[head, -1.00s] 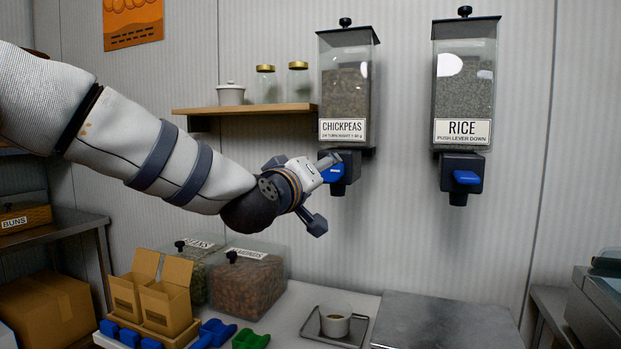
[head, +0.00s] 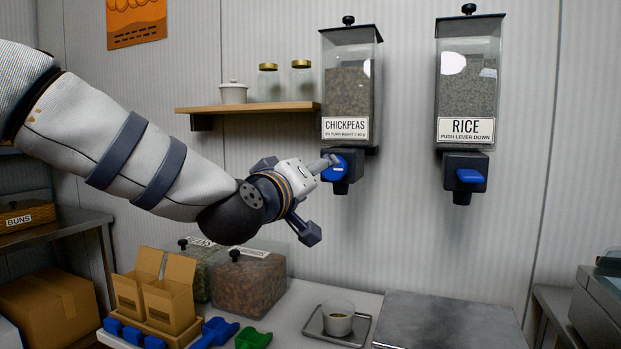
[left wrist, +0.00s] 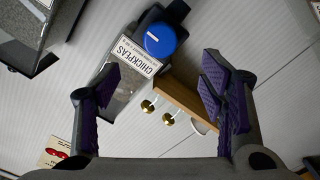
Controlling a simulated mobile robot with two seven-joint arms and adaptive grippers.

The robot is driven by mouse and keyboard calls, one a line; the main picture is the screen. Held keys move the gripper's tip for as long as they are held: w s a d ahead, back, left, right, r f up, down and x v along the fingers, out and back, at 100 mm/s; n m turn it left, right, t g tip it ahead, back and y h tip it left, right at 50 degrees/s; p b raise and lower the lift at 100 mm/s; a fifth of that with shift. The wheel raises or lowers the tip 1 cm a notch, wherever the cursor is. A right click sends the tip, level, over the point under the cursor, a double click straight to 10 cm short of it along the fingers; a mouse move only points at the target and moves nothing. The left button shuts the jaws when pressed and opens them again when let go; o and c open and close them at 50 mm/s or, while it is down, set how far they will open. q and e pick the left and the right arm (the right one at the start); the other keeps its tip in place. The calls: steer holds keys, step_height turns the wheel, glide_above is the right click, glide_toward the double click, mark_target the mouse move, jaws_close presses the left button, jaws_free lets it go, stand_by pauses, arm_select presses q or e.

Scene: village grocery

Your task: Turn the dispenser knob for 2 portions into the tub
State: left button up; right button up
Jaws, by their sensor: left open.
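The chickpeas dispenser (head: 347,90) hangs on the wall. Its round blue knob (head: 334,170) is below the label, partly behind a fingertip in the head view. In the left wrist view the knob (left wrist: 160,40) faces me with a short white mark. My left gripper (head: 318,190) is at the knob's lower left. In the left wrist view the fingers (left wrist: 160,88) are spread with nothing between them, and the knob lies beyond them near the top. The white tub (head: 338,326) stands below the dispenser with some brown contents. My right gripper is not in view.
The tub stands on a small metal tray (head: 313,327). A rice dispenser (head: 467,90) with a blue lever hangs to the right. A wooden shelf (head: 250,108) with jars is at the left. Bins, cartons and scoops crowd the counter's left; a grey plate lies right.

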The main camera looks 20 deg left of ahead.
mark_target(330, 170)
arm_select(q)
steer(key=w+n, duration=0.3)
steer(key=n, duration=0.3)
steer(key=w+n, duration=0.4)
steer(key=n, duration=0.3)
steer(key=w+n, duration=0.4)
steer(key=n, duration=0.3)
steer(key=shift+d+f, duration=0.1)
steer(key=shift+d, duration=0.05)
steer(key=c, duration=1.2)
